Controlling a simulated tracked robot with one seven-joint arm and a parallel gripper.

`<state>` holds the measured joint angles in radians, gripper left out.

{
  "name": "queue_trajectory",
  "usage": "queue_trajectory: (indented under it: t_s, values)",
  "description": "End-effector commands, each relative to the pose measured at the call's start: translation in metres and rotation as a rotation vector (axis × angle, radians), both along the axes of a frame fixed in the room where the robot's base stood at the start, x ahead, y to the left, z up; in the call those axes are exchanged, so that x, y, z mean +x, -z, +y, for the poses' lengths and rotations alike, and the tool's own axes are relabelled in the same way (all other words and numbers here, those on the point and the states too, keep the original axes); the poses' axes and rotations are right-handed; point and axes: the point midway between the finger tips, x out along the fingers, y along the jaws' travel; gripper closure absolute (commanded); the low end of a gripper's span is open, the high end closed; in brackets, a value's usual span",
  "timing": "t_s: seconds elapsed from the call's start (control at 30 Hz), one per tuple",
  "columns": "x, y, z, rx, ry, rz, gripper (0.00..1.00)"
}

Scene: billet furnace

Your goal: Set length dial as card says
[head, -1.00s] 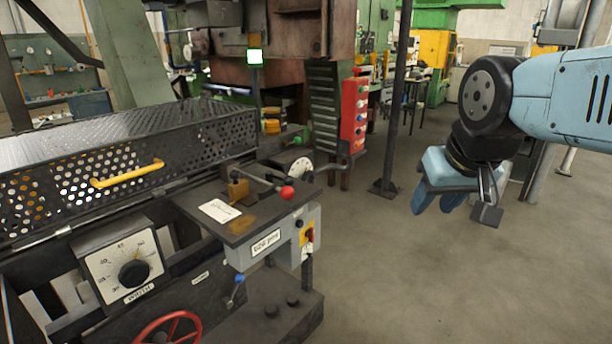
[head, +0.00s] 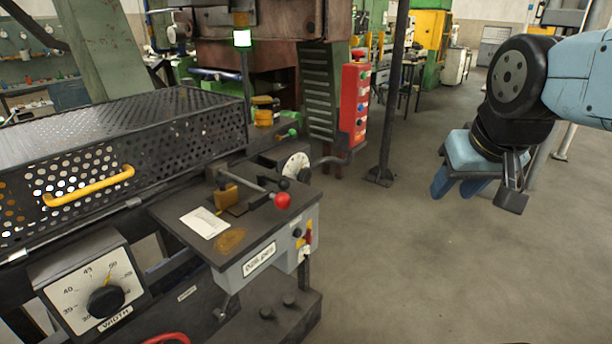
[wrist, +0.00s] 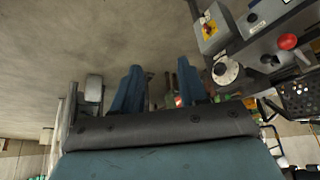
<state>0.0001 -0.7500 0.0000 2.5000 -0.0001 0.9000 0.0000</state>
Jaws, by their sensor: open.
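The white card (head: 204,222) lies on the small dark shelf of the machine; its writing is too small to read. A round white dial (head: 295,167) with a dark knob stands behind the shelf, its label not legible; it also shows in the wrist view (wrist: 226,71). A second dial (head: 90,292), labelled WIDTH, is at the lower left with a black knob. My gripper (head: 459,187) hangs at the right, well apart from the machine. Its blue fingers are spread and empty, and they also show in the wrist view (wrist: 160,90).
A red-balled lever (head: 282,200) rises over the shelf. A grey box (head: 262,262) with a red switch is under it. A yellow-handled perforated guard (head: 90,187) fills the left. A red button post (head: 354,105) and a dark pole (head: 390,110) stand behind. The floor at right is clear.

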Motion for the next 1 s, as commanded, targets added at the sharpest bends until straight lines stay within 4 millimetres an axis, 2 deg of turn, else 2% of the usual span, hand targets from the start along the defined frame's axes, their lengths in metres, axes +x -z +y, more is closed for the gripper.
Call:
queue_trajectory:
  t_s: [0.03, 0.17, 0.27, 0.57, 0.77, 1.0]
  values:
    - [0.0, 0.0, 0.0, 0.0, 0.0, 0.0, 0.54]
    - [0.008, 0.0, -0.002, -0.01, 0.0, -0.011, 0.41]
    - [0.029, 0.0, -0.011, -0.038, -0.003, -0.038, 0.32]
    - [0.136, 0.007, -0.024, -0.163, -0.069, -0.204, 0.04]
    - [0.207, 0.021, -0.023, -0.22, -0.158, -0.32, 0.04]
    - [0.281, 0.048, -0.006, -0.239, -0.298, -0.459, 0.04]
